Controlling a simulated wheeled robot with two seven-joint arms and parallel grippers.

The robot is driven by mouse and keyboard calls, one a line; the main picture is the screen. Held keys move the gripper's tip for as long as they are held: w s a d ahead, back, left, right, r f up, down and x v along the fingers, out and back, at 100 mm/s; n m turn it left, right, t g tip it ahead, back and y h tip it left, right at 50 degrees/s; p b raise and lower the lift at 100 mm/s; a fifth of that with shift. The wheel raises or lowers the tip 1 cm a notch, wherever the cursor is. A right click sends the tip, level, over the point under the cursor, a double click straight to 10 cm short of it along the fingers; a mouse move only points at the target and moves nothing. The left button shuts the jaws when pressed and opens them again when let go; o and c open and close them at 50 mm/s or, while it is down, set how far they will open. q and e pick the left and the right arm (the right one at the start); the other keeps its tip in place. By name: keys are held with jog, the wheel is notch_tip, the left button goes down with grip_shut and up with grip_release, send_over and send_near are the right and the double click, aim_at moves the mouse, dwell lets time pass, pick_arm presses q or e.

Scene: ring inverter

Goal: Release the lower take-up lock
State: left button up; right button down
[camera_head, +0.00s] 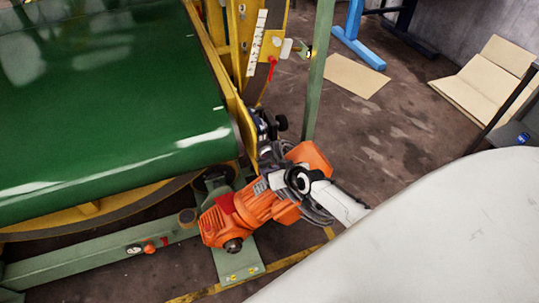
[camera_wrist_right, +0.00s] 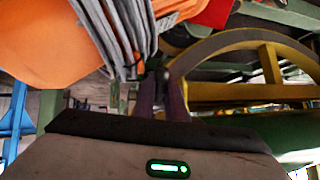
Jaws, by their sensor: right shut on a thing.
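My right arm's white link (camera_head: 340,203) comes in from the right and reaches over the orange motor (camera_head: 255,203) to the side of the yellow frame. In the right wrist view the dark fingers of my right gripper (camera_wrist_right: 163,97) are close together, shut on a small dark part beside the yellow ring (camera_wrist_right: 265,62). That part, at the place of the lower take-up lock, is mostly hidden by the fingers and cannot be made out clearly. A red lever (camera_head: 271,66) hangs higher on the yellow frame, next to a white scale (camera_head: 256,45). My left gripper is not in view.
The green belt (camera_head: 110,100) fills the left. A green post (camera_head: 318,75) stands behind the motor, and grey cables (camera_wrist_right: 120,35) run close to my right gripper. A green base beam (camera_head: 100,257) runs low in front. Flat cardboard (camera_head: 355,76) lies on open floor behind.

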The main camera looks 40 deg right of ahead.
jog(key=shift+s+r+g+p, duration=0.1)
jog(key=shift+r+g+p, duration=0.3)
jog(key=shift+g+p, duration=0.3)
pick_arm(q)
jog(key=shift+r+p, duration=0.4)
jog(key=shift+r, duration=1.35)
pick_arm(e)
jog(key=shift+s+g+y, duration=0.15)
jog(key=shift+g+y, duration=0.15)
jog(key=shift+g, duration=0.5)
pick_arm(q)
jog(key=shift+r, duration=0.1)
pick_arm(e)
jog(key=shift+s, duration=0.1)
jog(key=c, duration=2.1)
grip_release()
jog(key=shift+r, duration=0.1)
jog(key=shift+v, duration=5.05)
jog(key=shift+a, duration=0.1)
